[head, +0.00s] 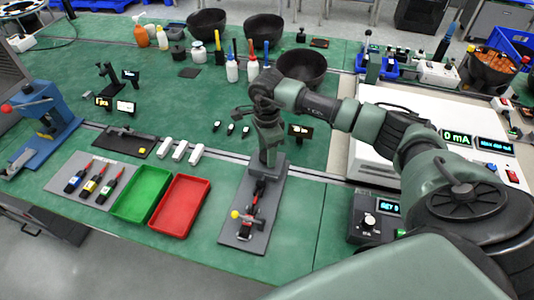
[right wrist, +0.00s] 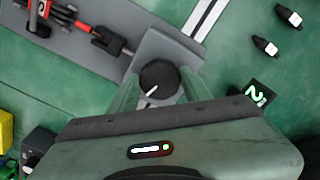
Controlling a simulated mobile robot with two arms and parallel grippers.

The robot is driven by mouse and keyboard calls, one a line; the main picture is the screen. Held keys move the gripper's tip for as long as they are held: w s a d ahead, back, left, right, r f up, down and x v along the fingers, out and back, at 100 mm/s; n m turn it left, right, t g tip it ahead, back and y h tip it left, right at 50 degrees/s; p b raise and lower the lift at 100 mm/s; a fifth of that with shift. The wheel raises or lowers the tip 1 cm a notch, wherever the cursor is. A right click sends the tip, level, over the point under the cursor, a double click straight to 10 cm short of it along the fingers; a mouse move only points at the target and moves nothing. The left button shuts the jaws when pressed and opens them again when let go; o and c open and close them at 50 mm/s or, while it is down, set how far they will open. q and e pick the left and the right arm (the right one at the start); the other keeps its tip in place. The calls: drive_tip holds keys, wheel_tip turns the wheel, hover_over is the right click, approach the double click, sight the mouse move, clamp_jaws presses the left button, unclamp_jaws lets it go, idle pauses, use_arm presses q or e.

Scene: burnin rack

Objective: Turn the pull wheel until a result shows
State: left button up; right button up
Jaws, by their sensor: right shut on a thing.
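The pull wheel (right wrist: 158,82) is a round black knob with a white pointer line, on a grey block at the end of a pull rig. My right gripper (right wrist: 160,88) has a finger on each side of it and is shut on it. In the head view my right gripper (head: 268,158) hangs over the far end of the rig's grey base plate (head: 232,222) and hides the wheel. A red and black clamped piece (right wrist: 65,15) lies along the rig. A small tilted display (right wrist: 260,96) shows a lit figure, partly legible. My left gripper is in neither view.
A red tray (head: 180,207) and a green tray (head: 143,194) lie left of the rig. Small black devices (head: 231,129) lie beyond it. A knob box (head: 372,220) and a white power supply (head: 385,130) stand to the right. A black bowl (head: 302,70) is farther back.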

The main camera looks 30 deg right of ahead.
drive_tip(key=m+b, duration=0.1)
drive_tip(key=m, duration=0.1)
drive_tip(key=shift+d+m, duration=0.1)
drive_tip(key=shift+m, duration=0.3)
drive_tip(key=m+b, duration=0.1)
drive_tip(key=m, duration=0.2)
drive_tip(key=shift+m+b, duration=0.3)
drive_tip(key=shift+b, duration=0.05)
drive_tip(key=m+b, duration=0.1)
drive_tip(key=m, duration=0.2)
drive_tip(key=shift+w+m+b, duration=0.1)
drive_tip(key=shift+m+b, duration=0.2)
drive_tip(key=shift+m, duration=1.4)
drive_tip(key=shift+r, duration=0.1)
drive_tip(key=o, duration=1.4)
drive_tip(key=shift+c, duration=0.2)
